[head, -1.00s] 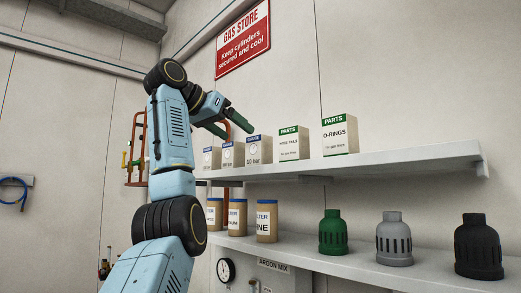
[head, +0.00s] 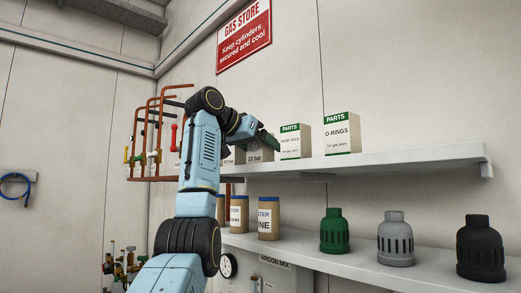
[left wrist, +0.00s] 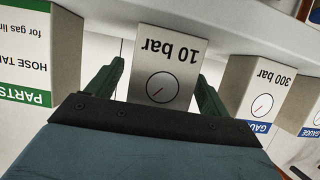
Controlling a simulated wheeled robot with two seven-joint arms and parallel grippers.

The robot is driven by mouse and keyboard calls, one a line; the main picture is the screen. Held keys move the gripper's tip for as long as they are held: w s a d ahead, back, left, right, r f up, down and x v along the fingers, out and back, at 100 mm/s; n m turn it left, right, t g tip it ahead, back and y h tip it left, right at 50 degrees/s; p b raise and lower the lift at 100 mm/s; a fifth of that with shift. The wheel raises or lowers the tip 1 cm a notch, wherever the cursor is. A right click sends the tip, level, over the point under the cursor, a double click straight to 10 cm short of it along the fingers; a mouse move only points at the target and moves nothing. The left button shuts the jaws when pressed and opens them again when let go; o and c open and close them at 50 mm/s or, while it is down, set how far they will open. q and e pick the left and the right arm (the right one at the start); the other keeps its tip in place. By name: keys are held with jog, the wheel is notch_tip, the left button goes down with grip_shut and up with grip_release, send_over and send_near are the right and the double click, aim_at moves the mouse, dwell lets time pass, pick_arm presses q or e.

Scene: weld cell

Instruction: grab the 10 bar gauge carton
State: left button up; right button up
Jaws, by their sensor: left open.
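The 10 bar gauge carton (head: 260,156) stands on the upper shelf, a grey-white box partly hidden behind my left gripper (head: 266,142) in the head view. In the left wrist view the carton (left wrist: 168,58) appears upside down, with its "10 bar" print and round dial facing the camera. My left gripper (left wrist: 157,88) is open, with one green finger on each side of the carton in that picture and a gap at both sides. The near end of the carton is hidden by the gripper body. My right gripper is not in view.
The hose tails carton (head: 291,142) and O-rings carton (head: 342,134) stand to the right on the upper shelf (head: 420,160). The 300 bar carton (left wrist: 262,90) is the other close neighbour. Filter jars (head: 268,218) and valve caps (head: 395,238) stand on the shelf below.

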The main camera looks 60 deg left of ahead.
pick_arm(q)
jog(key=c, duration=1.1)
jog(key=shift+c, duration=0.2)
jog(key=shift+r, duration=0.15)
